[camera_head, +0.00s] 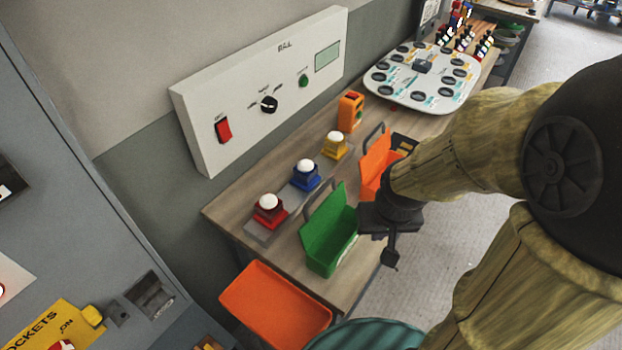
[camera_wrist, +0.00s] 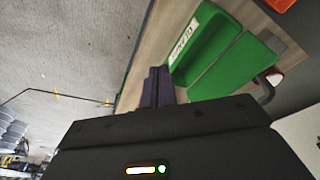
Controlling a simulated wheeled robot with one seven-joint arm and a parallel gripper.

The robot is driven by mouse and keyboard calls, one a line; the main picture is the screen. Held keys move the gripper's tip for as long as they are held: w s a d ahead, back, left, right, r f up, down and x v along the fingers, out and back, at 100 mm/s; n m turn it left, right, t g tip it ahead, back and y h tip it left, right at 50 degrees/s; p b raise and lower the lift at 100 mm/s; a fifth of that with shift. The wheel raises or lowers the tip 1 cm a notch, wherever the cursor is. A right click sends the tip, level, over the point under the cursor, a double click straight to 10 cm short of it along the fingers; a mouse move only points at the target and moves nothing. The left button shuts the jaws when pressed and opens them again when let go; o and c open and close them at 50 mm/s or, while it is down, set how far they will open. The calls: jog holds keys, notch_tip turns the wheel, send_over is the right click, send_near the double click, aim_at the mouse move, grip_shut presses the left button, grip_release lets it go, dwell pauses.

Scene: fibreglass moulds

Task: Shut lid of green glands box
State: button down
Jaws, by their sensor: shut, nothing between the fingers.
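The green glands box (camera_head: 330,244) stands near the front end of the workbench in the head view. Its lid (camera_head: 325,215) is open and tilted up on the wall side, with a grey handle (camera_head: 308,192) on it. In the wrist view the box (camera_wrist: 198,42) carries a white label, its lettering too small to read surely, and the lid (camera_wrist: 236,68) lies beside it. My gripper (camera_head: 390,255) is just right of the box, by the bench's front edge. Its fingers (camera_wrist: 158,88) are shut and empty, close to the box; I cannot tell whether they touch it.
An orange box (camera_head: 376,163) with its lid up stands beyond the green one. Red (camera_head: 268,212), blue (camera_head: 305,175) and yellow (camera_head: 334,145) blocks with white domes line the wall side. An orange bin (camera_head: 275,305) sits below the bench end. Grey floor (camera_head: 400,310) lies right of the bench.

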jog(key=w+a+r+n+g+p, duration=0.1)
jog(key=w+a+r+n+p, duration=0.4)
jog(key=w+a+p, duration=0.1)
jog(key=w+a+r+n+g+h+p, duration=0.1)
jog(key=w+a+r+n+g+p, duration=0.1)
jog(key=w+a+r+n+p, duration=0.3)
jog(key=w+a+p, duration=0.1)
jog(key=w+a, duration=0.3)
jog(key=a, duration=0.1)
jog(key=shift+w+a, duration=0.15)
jog(key=shift+a, duration=0.25)
jog(key=shift+f, duration=0.1)
jog(key=p, duration=0.6)
send_over(323, 208)
jog(key=w+a, duration=0.2)
jog(key=w, duration=0.1)
notch_tip(323, 208, down, 8)
jog(key=shift+a+f, duration=0.1)
jog(key=shift+a, duration=0.15)
jog(key=shift+d, duration=0.15)
